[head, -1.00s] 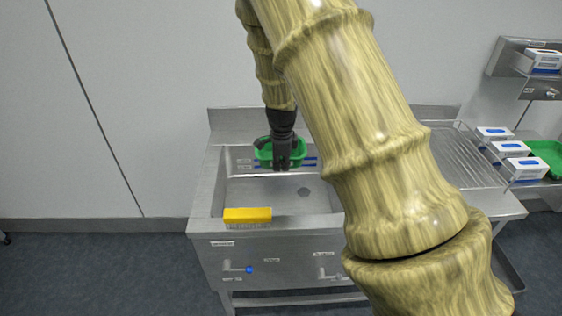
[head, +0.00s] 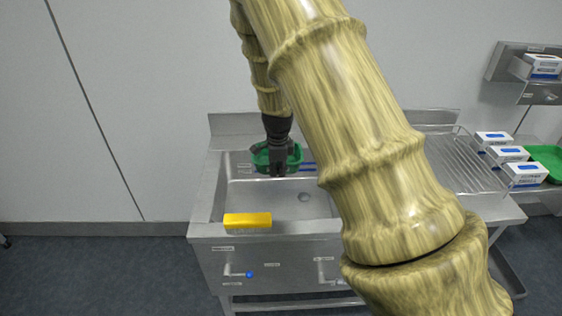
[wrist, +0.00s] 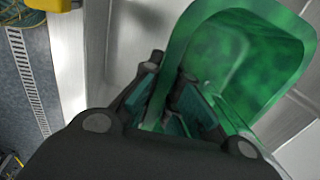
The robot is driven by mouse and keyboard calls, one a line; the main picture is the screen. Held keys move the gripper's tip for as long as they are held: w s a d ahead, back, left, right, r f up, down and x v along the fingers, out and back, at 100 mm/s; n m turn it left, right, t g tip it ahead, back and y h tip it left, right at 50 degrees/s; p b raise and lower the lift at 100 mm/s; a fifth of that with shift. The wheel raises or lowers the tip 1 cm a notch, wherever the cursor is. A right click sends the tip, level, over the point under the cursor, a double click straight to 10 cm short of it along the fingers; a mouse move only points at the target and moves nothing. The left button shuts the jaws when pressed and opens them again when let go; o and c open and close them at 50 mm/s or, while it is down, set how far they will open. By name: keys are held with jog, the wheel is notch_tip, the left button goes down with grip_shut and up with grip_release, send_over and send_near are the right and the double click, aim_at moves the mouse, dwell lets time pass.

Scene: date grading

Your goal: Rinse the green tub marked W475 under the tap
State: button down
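The green tub (head: 261,158) is at the back of the steel sink (head: 245,203), partly hidden behind my gripper (head: 278,171). In the wrist view the tub (wrist: 245,55) shows its open hollow, which looks empty. My gripper's fingers (wrist: 168,92) are closed on its near wall, one on each side. I cannot read the marking W475 on it. I cannot make out a tap spout or running water, and I cannot tell whether the tub touches the sink.
A yellow brush (head: 247,220) lies on the sink's front rim. A lever with a blue knob (head: 249,274) is on the front panel. A ribbed drainboard (head: 465,165) is at right, beside white boxes (head: 508,154) and another green tub (head: 545,158). My arm hides the sink's right part.

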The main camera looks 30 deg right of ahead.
jog(key=s+a, duration=0.7)
jog(key=s, duration=0.5)
jog(key=shift+a, duration=0.15)
dwell(1.0)
dwell(0.5)
